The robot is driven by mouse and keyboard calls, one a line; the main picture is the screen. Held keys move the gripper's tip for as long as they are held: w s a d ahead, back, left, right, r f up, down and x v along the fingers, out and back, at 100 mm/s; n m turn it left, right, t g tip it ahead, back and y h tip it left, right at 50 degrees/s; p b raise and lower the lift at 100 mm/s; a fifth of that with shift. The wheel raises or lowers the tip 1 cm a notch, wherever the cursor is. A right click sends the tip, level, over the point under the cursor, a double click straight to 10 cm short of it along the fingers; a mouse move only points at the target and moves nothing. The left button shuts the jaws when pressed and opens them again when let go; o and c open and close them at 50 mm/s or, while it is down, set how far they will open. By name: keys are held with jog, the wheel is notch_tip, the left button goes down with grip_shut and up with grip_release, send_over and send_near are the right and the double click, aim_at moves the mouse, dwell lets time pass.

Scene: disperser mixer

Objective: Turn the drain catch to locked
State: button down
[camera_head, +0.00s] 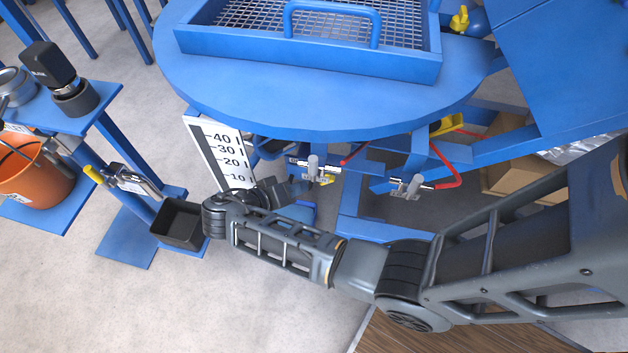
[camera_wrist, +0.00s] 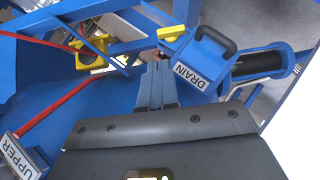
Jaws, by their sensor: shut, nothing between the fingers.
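In the wrist view a blue block with a white DRAIN label (camera_wrist: 191,76) and a black handle (camera_wrist: 214,38) sits just right of my gripper (camera_wrist: 157,62). A yellow piece (camera_wrist: 171,32) lies just beyond the fingertips. I cannot tell which of these parts is the catch, or its position. My gripper is shut and empty, its fingers close beside the labelled block; I cannot tell whether they touch it. In the head view my gripper (camera_head: 300,186) reaches under the round blue top, near metal fittings (camera_head: 313,166) with a little yellow. The DRAIN label is not readable there.
The round blue top (camera_head: 330,118) with a mesh tray overhangs the work area. A white level scale (camera_head: 226,160) stands at left. Red rods (camera_wrist: 55,112) and an UPPER label (camera_wrist: 25,152) lie left in the wrist view. A black box (camera_head: 180,224) sits near my wrist.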

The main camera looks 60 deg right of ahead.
aim_at(333, 178)
jog(key=b+x, duration=0.1)
jog(key=x, duration=0.8)
jog(key=shift+d+f, duration=0.2)
jog(key=shift+d, duration=0.05)
jog(key=shift+s+d+r+m+t+y+p, duration=0.15)
jog(key=shift+s+m+t+y+p, duration=0.25)
jog(key=shift+t+p, duration=0.15)
dwell(0.4)
jog(key=shift+s+t, duration=0.2)
jog(key=shift+t, duration=0.25)
jog(key=shift+s+d+m+t+y, duration=0.15)
jog(key=shift+s+m+t+y, duration=0.1)
jog(key=shift+m+t+y, duration=0.2)
jog(key=shift+s+d+f+m+t+y, duration=0.15)
jog(key=shift+s+m+t+y, duration=0.25)
jog(key=shift+t, duration=0.3)
jog(key=shift+s+d+f+m+t+y, duration=0.15)
jog(key=shift+s+m+t+y, duration=0.1)
jog(key=shift+m+t, duration=0.3)
jog(key=shift+s+f, duration=0.1)
jog(key=shift+s, duration=0.05)
dwell(2.1)
dwell(0.7)
